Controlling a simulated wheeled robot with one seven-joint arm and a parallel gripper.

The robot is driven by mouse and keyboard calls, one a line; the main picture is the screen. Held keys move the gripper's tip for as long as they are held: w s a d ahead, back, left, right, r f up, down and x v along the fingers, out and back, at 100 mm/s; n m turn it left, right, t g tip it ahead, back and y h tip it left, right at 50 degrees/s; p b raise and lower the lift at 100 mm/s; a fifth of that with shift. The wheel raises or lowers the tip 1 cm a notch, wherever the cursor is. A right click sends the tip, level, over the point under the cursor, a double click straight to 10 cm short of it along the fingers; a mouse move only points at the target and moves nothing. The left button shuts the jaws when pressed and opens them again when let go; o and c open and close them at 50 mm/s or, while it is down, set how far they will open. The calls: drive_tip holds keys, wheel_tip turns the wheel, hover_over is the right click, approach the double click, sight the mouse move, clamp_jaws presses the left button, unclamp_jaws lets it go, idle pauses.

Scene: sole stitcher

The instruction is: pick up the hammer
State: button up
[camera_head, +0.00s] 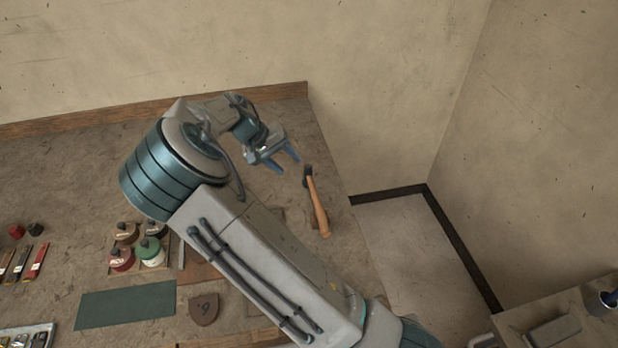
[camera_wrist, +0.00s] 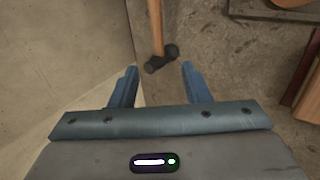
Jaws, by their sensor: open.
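The hammer (camera_head: 317,204) lies on the bench top near its right edge, with a dark head and a light brown wooden handle. Its head points to the back and its handle to the front in the head view. My gripper (camera_head: 285,161) is open and empty, to the left of and behind the hammer's head. In the wrist view the hammer's black head (camera_wrist: 161,60) shows just beyond and between my two blue fingertips (camera_wrist: 159,69), with the handle running up out of the picture. I cannot tell the height of the fingers above the bench.
A wooden strip (camera_head: 150,113) edges the back of the bench by the wall. Several bottles (camera_head: 150,251) stand at the left, with a green mat (camera_head: 126,305) in front. The floor (camera_head: 415,265) lies beyond the bench's right edge. Another surface (camera_head: 575,325) is at the lower right.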

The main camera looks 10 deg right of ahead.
sight(308, 179)
drive_tip(key=p+x, duration=0.1)
drive_tip(key=x, duration=0.5)
drive_tip(key=shift+d+f, duration=0.25)
drive_tip(key=shift+p+x, duration=1.15)
drive_tip(key=shift+x, duration=1.55)
drive_tip(key=shift+w+r, duration=0.1)
drive_tip(key=shift+w, duration=0.1)
clamp_jaws()
